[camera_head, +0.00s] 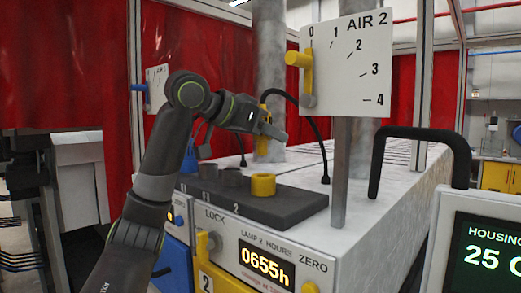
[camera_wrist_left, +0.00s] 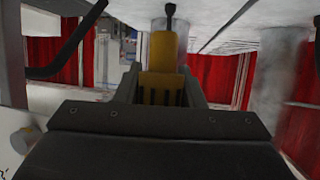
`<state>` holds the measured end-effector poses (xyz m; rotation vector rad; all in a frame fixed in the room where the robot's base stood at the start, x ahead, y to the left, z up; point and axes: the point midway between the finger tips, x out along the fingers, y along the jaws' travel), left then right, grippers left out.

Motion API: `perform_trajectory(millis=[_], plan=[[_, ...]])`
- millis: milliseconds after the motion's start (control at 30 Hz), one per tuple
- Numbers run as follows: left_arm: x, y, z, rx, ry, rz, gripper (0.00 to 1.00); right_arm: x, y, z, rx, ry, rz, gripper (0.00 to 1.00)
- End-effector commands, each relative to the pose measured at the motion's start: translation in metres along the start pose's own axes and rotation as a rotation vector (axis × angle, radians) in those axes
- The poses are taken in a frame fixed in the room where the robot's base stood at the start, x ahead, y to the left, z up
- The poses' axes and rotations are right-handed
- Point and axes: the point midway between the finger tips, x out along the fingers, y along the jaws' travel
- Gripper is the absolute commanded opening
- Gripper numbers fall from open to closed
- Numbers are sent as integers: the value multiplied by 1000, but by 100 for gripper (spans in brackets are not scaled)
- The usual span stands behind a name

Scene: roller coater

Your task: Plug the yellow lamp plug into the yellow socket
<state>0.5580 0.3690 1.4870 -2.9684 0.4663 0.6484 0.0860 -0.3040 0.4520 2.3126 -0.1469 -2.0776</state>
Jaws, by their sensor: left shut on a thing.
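The yellow lamp plug (camera_head: 262,147) hangs in my left gripper (camera_head: 268,126), which is shut on it. It also shows between the fingers in the left wrist view (camera_wrist_left: 161,50), with its black cable leaving the end away from the fingers. The yellow socket (camera_head: 263,184) is a short ring standing on a dark block (camera_head: 302,202). In the head view the plug is above the socket, with a gap between them; I cannot tell how well they line up in depth. My right gripper is not in view.
Dark round sockets (camera_head: 232,177) stand left of the yellow one. The plug's black cable (camera_head: 314,126) arcs right to the machine top. A post (camera_head: 345,165) carries the AIR 2 panel (camera_head: 347,65) with a yellow lever. A black handle (camera_head: 420,134) stands right.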

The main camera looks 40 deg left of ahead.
Motion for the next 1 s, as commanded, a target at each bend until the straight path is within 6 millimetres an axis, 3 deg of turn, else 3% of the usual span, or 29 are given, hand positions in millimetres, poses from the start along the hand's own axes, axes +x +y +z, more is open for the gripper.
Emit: perform_trajectory(millis=[33, 267, 1000], plan=[[0, 4, 3, 11, 1, 27, 11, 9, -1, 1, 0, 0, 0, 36], [-5, 13, 1, 43, -3, 93, 11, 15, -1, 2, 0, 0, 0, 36], [6, 14, 25, 44, -5, 94, 11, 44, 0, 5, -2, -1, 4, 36]])
